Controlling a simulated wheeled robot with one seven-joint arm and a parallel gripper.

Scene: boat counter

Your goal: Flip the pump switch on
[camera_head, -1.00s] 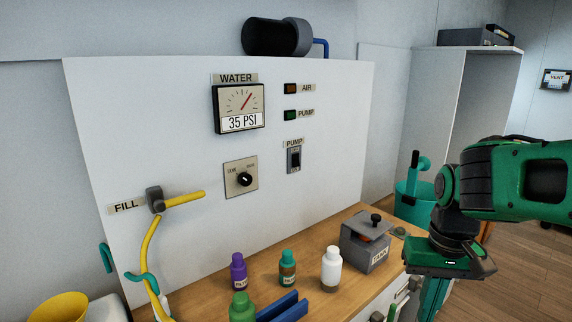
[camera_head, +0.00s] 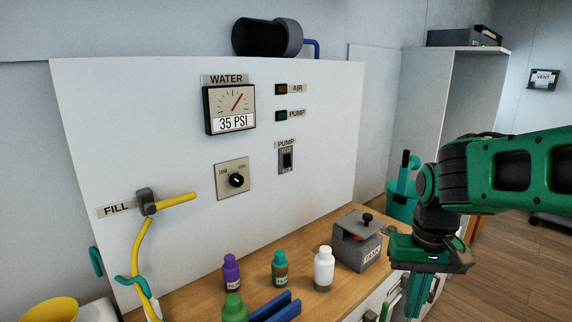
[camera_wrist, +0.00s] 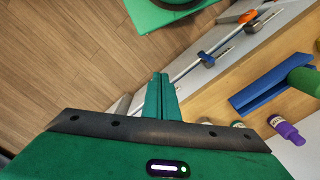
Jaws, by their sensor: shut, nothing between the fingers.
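The pump switch (camera_head: 286,160) is a dark rocker on a grey plate under a PUMP label, on the white upright panel (camera_head: 330,110). The green PUMP indicator (camera_head: 281,116) above it looks dark, and so does the amber AIR indicator (camera_head: 281,89). The water gauge (camera_head: 230,108) reads 35 PSI. My gripper (camera_head: 418,298) hangs down at the right, in front of the counter's right end and well away from the switch. Its fingers (camera_wrist: 161,97) are together and empty in the wrist view. The switch is not in the wrist view.
A tank selector knob (camera_head: 236,180) and a yellow fill lever (camera_head: 175,200) are on the panel. Several bottles, a blue holder (camera_head: 275,308) and a grey tank box (camera_head: 356,242) stand on the wooden counter. Open floor (camera_head: 500,260) lies at the right.

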